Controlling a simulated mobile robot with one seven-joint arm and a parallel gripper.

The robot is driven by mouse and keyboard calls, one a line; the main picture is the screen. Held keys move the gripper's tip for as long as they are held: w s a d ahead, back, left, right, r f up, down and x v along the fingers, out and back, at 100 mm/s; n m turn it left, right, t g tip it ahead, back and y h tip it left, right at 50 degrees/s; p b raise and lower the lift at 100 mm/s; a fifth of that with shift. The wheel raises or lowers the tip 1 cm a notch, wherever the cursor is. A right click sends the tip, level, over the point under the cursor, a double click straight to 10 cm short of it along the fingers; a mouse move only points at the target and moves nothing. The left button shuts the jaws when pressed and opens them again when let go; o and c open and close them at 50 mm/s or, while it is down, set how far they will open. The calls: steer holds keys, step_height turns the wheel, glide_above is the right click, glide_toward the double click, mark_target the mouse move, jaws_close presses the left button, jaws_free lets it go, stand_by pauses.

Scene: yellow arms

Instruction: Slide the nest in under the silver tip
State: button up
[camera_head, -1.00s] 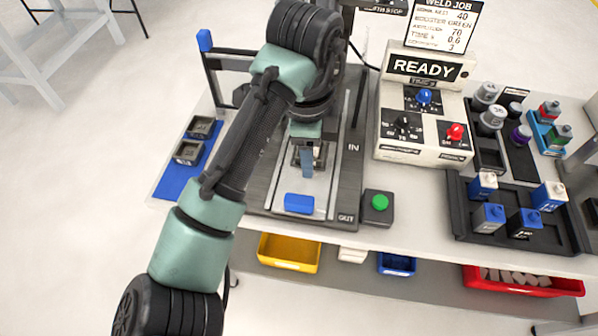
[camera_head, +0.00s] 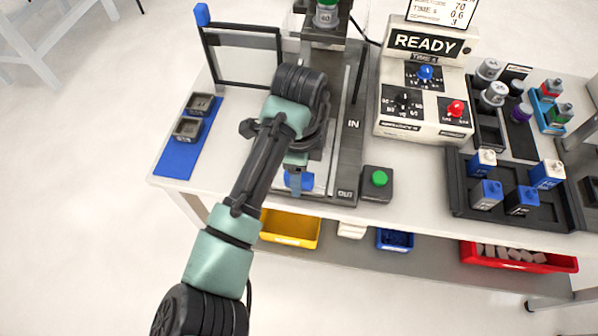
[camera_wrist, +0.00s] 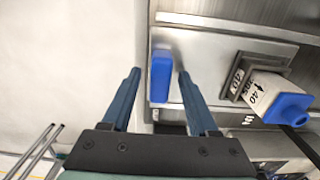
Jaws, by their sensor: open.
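The slide's blue handle (camera_head: 308,180) is at its front end, near OUT. My gripper (camera_head: 294,188) is open at this handle. In the wrist view, the handle (camera_wrist: 160,76) lies between the fingertips of my gripper (camera_wrist: 157,78), with a gap visible at the right finger. The nest (camera_wrist: 262,56) is a grey square holder on the metal slide. A white block with a blue top (camera_wrist: 272,98), marked 40, stands in it. In the head view my arm hides the nest. The press head with a green ring (camera_head: 326,16) is at the back; its silver tip cannot be made out.
A black guard frame (camera_head: 243,56) stands left of the slide. A green button box (camera_head: 378,183) is close on the right, with the READY control box (camera_head: 424,84) behind it. A blue mat (camera_head: 180,160) with two small holders lies left.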

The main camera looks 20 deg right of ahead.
steer(key=shift+f, duration=0.3)
jaws_close()
stand_by(1.3)
